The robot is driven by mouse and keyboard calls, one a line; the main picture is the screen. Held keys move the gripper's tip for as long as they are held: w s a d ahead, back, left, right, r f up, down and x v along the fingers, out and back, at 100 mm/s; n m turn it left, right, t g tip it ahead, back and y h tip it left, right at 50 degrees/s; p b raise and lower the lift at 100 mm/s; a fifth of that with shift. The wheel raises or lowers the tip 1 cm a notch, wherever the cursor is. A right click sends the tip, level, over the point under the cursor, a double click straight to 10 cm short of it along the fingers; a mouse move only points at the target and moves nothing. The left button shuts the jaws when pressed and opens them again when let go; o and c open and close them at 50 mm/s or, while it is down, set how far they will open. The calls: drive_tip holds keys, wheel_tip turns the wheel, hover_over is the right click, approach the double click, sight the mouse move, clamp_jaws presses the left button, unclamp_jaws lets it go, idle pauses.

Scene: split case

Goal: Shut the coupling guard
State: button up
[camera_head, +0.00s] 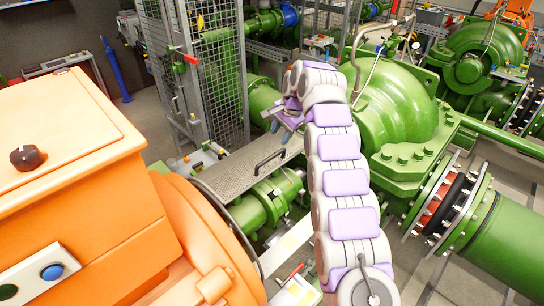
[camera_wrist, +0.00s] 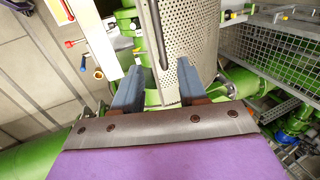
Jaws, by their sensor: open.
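The coupling guard (camera_head: 232,172) is a perforated grey metal sheet with a black bar handle (camera_head: 270,161). It lies left of my arm in the head view, between the orange motor and the green pump. Green shaft housing (camera_head: 268,200) shows uncovered below its near edge. My gripper (camera_head: 283,130) hangs above the guard's far right end, apart from the handle. In the wrist view my gripper (camera_wrist: 157,76) is open and empty, with the guard (camera_wrist: 195,45) beyond the fingers. The black handle (camera_wrist: 158,35) runs lengthwise, just ahead of the gap between them.
The large orange motor (camera_head: 75,180) fills the left. The green pump casing (camera_head: 395,105) stands right of my arm. A wire mesh cage (camera_head: 222,80) rises behind the guard; mesh also shows in the wrist view (camera_wrist: 270,55). Red-handled valves and pipes crowd the surroundings.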

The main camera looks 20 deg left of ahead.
sight(272, 158)
drive_tip(key=x, duration=1.2)
drive_tip(key=shift+a+p, duration=0.1)
drive_tip(key=shift+p, duration=0.2)
clamp_jaws()
